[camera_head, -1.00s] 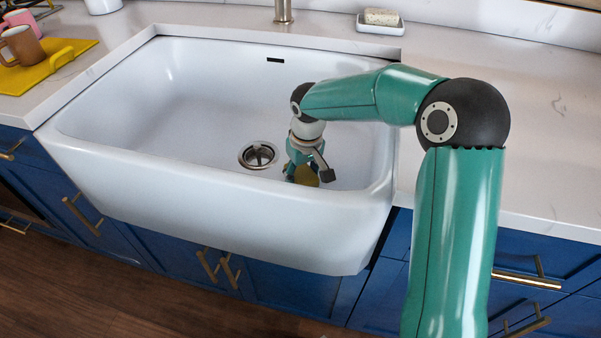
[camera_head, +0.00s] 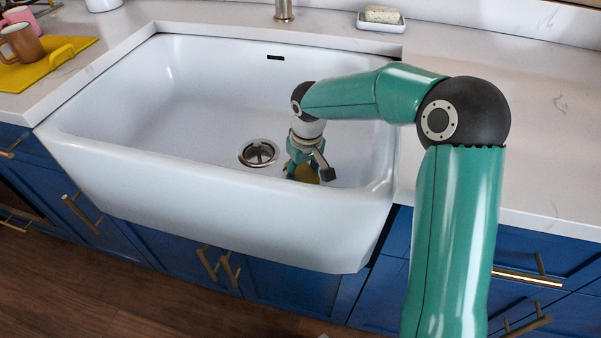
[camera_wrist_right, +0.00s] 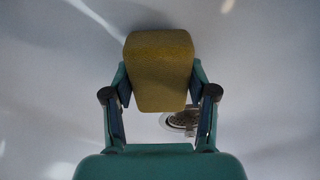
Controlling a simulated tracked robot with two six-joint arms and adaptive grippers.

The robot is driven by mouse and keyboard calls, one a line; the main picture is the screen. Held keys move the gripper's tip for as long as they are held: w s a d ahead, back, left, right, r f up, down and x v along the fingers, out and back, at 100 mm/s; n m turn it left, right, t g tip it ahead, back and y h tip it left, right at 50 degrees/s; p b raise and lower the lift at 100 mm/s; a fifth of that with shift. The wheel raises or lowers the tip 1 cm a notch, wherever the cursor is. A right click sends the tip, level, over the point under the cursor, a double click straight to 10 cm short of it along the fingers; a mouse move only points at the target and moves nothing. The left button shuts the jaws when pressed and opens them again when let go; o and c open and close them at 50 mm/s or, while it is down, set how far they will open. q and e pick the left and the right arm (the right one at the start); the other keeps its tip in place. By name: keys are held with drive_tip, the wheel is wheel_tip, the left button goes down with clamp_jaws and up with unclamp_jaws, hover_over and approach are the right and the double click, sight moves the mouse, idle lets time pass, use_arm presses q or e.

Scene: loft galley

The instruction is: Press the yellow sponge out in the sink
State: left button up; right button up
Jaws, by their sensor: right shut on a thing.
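The yellow sponge (camera_head: 306,174) is low in the white sink (camera_head: 120,165), to the right of the drain (camera_head: 258,153). My right gripper (camera_head: 303,172) reaches down into the sink and is shut on the sponge. In the right wrist view the sponge (camera_wrist_right: 160,70) sits between the two fingers of the gripper (camera_wrist_right: 160,88), with the drain (camera_wrist_right: 182,120) behind it to the right. I cannot tell whether the sponge touches the sink floor. My left gripper is not in view.
A faucet base (camera_head: 284,10) stands behind the sink. A soap dish (camera_head: 381,23) with a pale bar (camera_head: 381,14) is at the back right. A brown mug (camera_head: 21,43) stands on a yellow mat (camera_head: 66,48) at left. The right counter (camera_head: 520,110) is clear beyond my arm.

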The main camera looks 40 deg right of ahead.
drive_tip(key=shift+f+b, duration=0.35)
drive_tip(key=shift+f, duration=0.2)
drive_tip(key=shift+s+f, duration=0.2)
drive_tip(key=shift+f, duration=0.05)
idle(1.9)
drive_tip(key=shift+r, duration=0.1)
drive_tip(key=r+p, duration=0.4)
drive_tip(key=r, duration=0.1)
drive_tip(key=shift+w, duration=0.2)
drive_tip(key=shift+r+p, duration=2.05)
drive_tip(key=shift+r, duration=0.6)
drive_tip(key=shift+f, duration=0.15)
wheel_tip(320, 180, down, 8)
drive_tip(key=b, duration=0.7)
drive_tip(key=shift+f, duration=0.25)
drive_tip(key=shift+s+f+b, duration=0.15)
drive_tip(key=shift+f+b, duration=0.25)
drive_tip(key=shift+f, duration=0.25)
